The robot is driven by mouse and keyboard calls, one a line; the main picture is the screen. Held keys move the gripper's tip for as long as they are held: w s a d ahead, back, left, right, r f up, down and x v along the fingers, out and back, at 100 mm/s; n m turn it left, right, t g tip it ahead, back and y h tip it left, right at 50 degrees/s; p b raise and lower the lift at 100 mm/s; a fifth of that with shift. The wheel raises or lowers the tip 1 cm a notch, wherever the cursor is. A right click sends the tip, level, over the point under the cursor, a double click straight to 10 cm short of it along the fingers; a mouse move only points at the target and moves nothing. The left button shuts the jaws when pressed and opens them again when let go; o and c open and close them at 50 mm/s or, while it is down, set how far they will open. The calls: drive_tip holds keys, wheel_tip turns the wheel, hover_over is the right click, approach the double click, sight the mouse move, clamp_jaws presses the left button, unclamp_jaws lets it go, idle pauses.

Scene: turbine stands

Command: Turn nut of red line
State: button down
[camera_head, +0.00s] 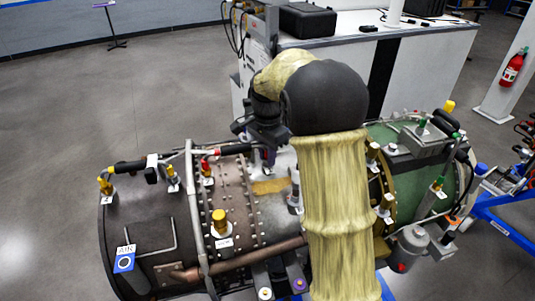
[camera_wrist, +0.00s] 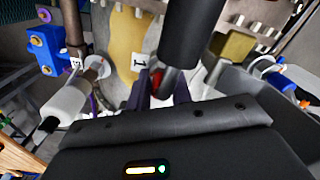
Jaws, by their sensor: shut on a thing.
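The turbine (camera_head: 250,205) lies across the head view. A red-marked fitting (camera_head: 206,170) stands on its brown section, with a red band (camera_head: 212,153) at the left end of a black hose. The hose (camera_head: 235,149) runs right towards my gripper (camera_head: 268,157). In the wrist view, my gripper (camera_wrist: 165,84) points its dark fingers at a small red nut (camera_wrist: 181,90), below a black cylinder (camera_wrist: 192,35). The fingers are shut on the red nut, which is mostly hidden by the right finger. A tag marked 1 (camera_wrist: 138,62) is just behind the fingers.
Yellow-capped fittings (camera_head: 221,223) and green-capped ones (camera_head: 438,184) stick up around the turbine. A white bench (camera_head: 425,50) stands behind it. In the wrist view, a blue clamp (camera_wrist: 45,45) and a white fitting (camera_wrist: 66,103) sit left of the fingers. Open floor (camera_head: 70,110) lies at the left.

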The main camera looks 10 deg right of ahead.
drive_tip(key=shift+m, duration=0.3)
drive_tip(key=m+p, duration=0.1)
drive_tip(key=m, duration=0.3)
drive_tip(key=shift+r, duration=0.15)
drive_tip(key=m+p, duration=0.2)
drive_tip(key=m, duration=0.2)
drive_tip(key=shift+m, duration=0.3)
drive_tip(key=c, duration=1.2)
unclamp_jaws()
drive_tip(key=shift+c, duration=0.2)
wheel_tip(320, 180, up, 17)
drive_tip(key=b, duration=0.2)
drive_tip(key=shift+d, duration=0.1)
